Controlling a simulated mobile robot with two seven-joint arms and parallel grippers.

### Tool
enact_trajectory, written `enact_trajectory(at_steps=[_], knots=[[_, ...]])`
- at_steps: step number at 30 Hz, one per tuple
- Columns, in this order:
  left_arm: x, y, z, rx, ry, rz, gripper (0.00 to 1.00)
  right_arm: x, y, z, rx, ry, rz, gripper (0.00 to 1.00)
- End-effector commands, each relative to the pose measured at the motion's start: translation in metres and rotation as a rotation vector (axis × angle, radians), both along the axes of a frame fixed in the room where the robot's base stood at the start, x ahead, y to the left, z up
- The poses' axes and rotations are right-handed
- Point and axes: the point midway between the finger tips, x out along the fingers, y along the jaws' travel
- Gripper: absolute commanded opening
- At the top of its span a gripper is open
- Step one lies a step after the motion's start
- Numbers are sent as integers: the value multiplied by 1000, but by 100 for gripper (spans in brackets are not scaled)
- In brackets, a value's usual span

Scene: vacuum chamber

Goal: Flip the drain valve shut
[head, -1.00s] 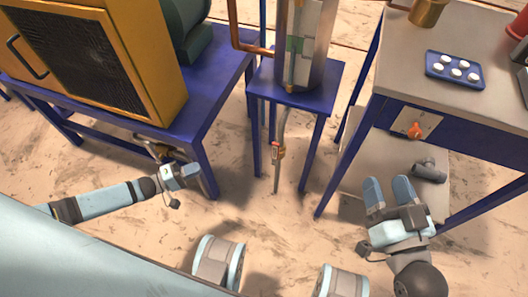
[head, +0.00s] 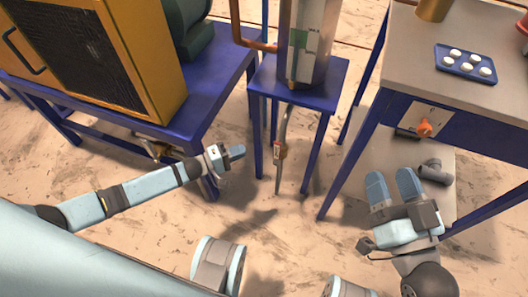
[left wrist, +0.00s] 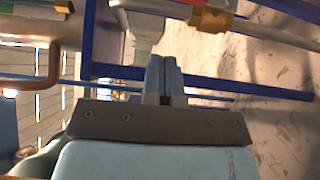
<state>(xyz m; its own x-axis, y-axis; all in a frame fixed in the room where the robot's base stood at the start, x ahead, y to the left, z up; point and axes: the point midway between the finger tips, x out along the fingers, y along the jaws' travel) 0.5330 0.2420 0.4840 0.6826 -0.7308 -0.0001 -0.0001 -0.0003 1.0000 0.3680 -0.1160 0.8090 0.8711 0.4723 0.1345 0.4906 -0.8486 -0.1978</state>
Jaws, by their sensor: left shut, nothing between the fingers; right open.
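The drain valve (head: 280,151) is a small brass fitting with a red part, on a grey pipe hanging below the blue stand. In the left wrist view the brass fitting (left wrist: 212,19) is at the top, with its red part cut by the frame edge, so I cannot tell the handle's angle. My left gripper (head: 238,150) is shut and empty, to the left of the valve and apart from it in the head view. Its closed fingers (left wrist: 165,65) point toward the pipe area. My right gripper (head: 392,180) is open and empty, by the right-hand table.
The blue stand (head: 318,95) carries a metal column (head: 310,40); its legs flank the pipe. A yellow-framed machine (head: 150,70) sits on a blue table to the left.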

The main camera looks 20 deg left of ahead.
Motion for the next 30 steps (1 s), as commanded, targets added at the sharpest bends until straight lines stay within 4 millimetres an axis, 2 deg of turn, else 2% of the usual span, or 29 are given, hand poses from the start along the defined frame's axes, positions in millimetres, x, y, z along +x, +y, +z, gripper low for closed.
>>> enact_trajectory(at_steps=[1, 7, 13, 18, 30], knots=[[8, -9, -3, -3, -3, -1, 0, 0, 0, -8, -7, 12, 3, 55], [36, -39, -2, -2, -2, 0, 0, 2, 2, -26, -32, 63, 19, 55], [31, -66, -2, -2, -1, -1, 0, 2, 3, -39, -54, 103, 31, 55], [31, -74, 0, -1, -1, 0, 0, 2, 3, -42, -60, 116, 35, 55], [31, -74, 1, 3, 0, 0, 0, 2, 3, -41, -60, 116, 35, 55]])
